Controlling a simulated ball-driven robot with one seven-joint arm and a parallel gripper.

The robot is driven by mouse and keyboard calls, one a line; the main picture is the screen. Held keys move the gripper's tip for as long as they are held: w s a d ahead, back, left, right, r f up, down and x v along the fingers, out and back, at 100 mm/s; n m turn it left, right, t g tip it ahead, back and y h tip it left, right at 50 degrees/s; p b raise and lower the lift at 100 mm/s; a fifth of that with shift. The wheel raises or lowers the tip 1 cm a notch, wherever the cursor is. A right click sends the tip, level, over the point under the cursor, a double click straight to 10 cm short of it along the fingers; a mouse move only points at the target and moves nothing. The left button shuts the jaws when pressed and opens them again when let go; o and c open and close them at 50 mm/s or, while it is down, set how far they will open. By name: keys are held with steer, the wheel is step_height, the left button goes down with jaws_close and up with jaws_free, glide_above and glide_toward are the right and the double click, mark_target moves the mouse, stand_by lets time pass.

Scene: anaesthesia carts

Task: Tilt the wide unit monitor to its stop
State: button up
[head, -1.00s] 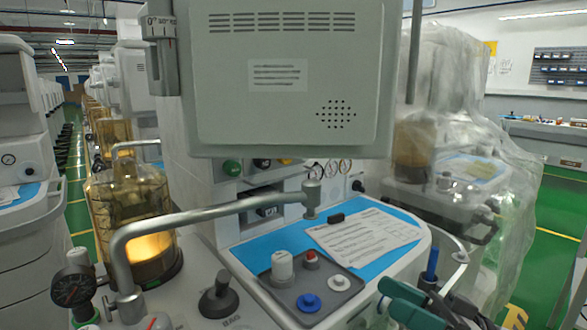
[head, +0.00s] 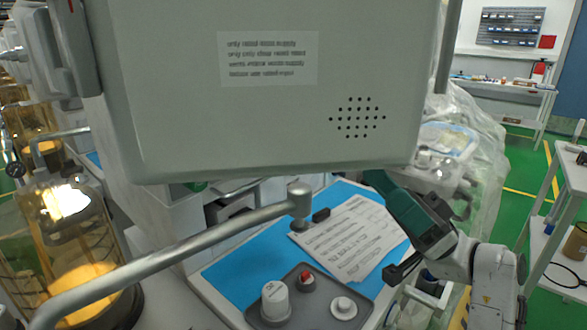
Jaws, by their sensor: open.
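The monitor (head: 270,110) fills the upper middle of the head view. I see its pale grey back, with a printed label and a patch of speaker holes. Its lower edge runs nearly level above the blue work surface, and its top is cut off by the frame. My gripper (head: 378,182), dark green, comes in from the lower right and points up and left. Its tip is at the monitor's lower right edge; I cannot tell whether it touches. It is open, with nothing seen in it.
A grey metal tube arm (head: 200,240) crosses in front of the blue work surface (head: 235,275). A paper sheet (head: 350,240) and a tray (head: 262,318) with knobs lie there. An amber canister (head: 70,235) stands left. A shelf cart (head: 565,225) stands right, with green floor between.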

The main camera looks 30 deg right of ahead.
glide_toward(297, 177)
step_height(297, 177, up, 3)
steer(key=w+a, duration=0.2)
steer(key=w, duration=0.1)
steer(key=shift+p+x, duration=0.85)
steer(key=shift+x, duration=1.6)
steer(key=shift+a+f, duration=0.1)
jaws_close()
